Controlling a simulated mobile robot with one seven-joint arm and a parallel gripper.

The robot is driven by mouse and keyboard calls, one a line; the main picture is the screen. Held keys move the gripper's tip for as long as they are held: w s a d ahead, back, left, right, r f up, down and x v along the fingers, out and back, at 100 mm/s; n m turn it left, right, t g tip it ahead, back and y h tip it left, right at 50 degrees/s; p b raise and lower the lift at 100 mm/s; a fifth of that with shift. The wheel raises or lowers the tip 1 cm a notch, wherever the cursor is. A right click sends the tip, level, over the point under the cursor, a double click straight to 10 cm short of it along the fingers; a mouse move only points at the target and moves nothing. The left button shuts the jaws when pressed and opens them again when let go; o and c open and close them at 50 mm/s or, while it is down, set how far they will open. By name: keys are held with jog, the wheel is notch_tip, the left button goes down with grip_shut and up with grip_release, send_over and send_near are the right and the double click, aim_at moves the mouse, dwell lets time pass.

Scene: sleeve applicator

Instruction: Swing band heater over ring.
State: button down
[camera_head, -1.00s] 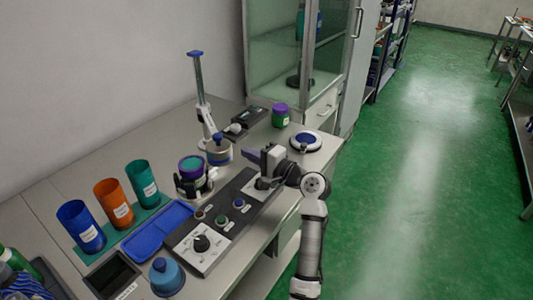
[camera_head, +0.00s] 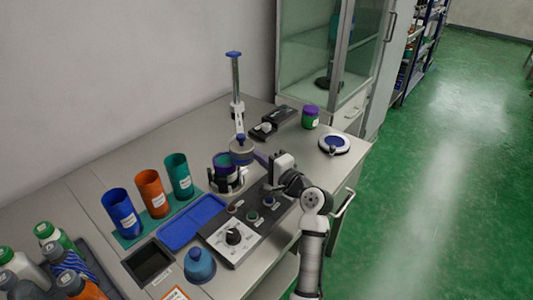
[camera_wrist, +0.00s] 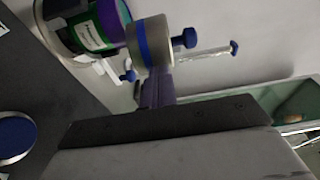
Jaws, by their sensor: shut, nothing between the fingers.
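The band heater (camera_head: 241,154) is a grey cylinder with a blue knob on top, carried by a tall post (camera_head: 237,95) with a blue cap. In the wrist view it shows a blue stripe (camera_wrist: 153,42). A green and purple jar (camera_head: 223,173) stands in a holder just left of the heater; its purple ring (camera_wrist: 113,18) shows at its top in the wrist view. The heater partly overlaps the jar in view; I cannot tell whether it is over the ring. My gripper (camera_head: 260,158) has purple fingers, shut and empty, close against the heater's right side; contact is unclear.
A control panel (camera_head: 234,236) with knobs lies in front of the jar, below my arm. A blue tray (camera_head: 192,222) and blue, orange and teal cups (camera_head: 151,194) stand left. A round white device (camera_head: 335,144) and a purple-lidded jar (camera_head: 310,118) are at right.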

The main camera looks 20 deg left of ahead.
jog(key=s+a+p, duration=0.1)
jog(key=s+a, duration=0.2)
jog(key=a, duration=0.3)
jog(key=shift+s, duration=0.35)
